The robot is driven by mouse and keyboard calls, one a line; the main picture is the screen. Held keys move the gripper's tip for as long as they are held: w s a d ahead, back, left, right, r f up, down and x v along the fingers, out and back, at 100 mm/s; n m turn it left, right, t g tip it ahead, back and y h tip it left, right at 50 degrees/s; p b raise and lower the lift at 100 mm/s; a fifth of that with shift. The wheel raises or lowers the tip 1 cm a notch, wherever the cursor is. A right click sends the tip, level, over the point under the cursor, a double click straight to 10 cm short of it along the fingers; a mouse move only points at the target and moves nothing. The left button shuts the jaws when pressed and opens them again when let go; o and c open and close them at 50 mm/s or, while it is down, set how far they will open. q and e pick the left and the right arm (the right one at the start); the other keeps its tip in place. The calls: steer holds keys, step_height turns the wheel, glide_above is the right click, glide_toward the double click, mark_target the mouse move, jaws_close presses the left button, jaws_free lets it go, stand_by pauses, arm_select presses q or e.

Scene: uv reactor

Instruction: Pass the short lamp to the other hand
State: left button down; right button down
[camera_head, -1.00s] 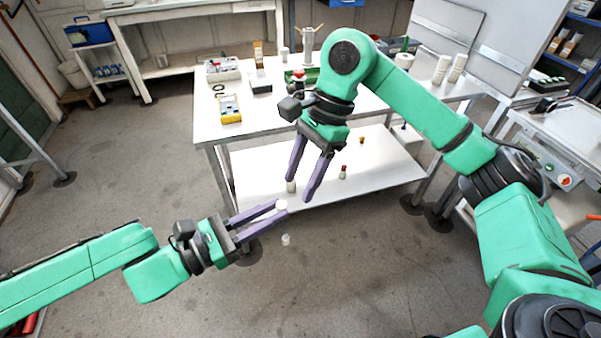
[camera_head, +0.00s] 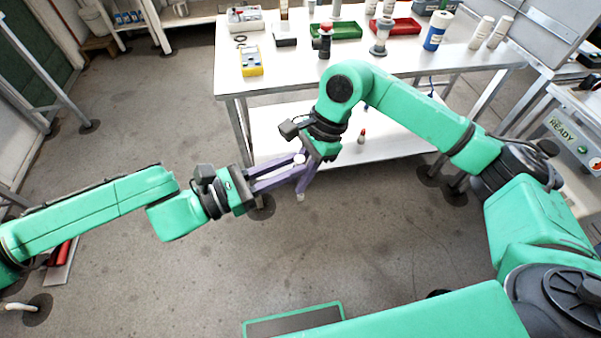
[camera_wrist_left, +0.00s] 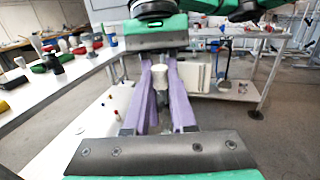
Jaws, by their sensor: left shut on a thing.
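The short lamp (camera_head: 299,158) shows as a small white cap at my left fingertips, with its pale lower end just below the purple fingers. My left gripper (camera_head: 300,167) comes in from the left and is shut on it. My right gripper (camera_head: 304,182) reaches down from above at the same spot, its fingers crossing my left fingertips. In the left wrist view the lamp (camera_wrist_left: 158,76) is a whitish piece between purple fingers, facing the right gripper's palm. The overlapping fingers hide whether the right jaws touch the lamp.
A white table (camera_head: 290,73) stands behind, with a green tray (camera_head: 335,31), a red tray (camera_head: 396,26), a yellow meter (camera_head: 251,62) and bottles. Its lower shelf (camera_head: 390,143) holds a small red-capped item (camera_head: 362,136). The floor around both grippers is open.

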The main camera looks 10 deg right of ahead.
arm_select(q)
steer(key=c, duration=0.7)
jaws_free()
steer(key=shift+o, duration=0.2)
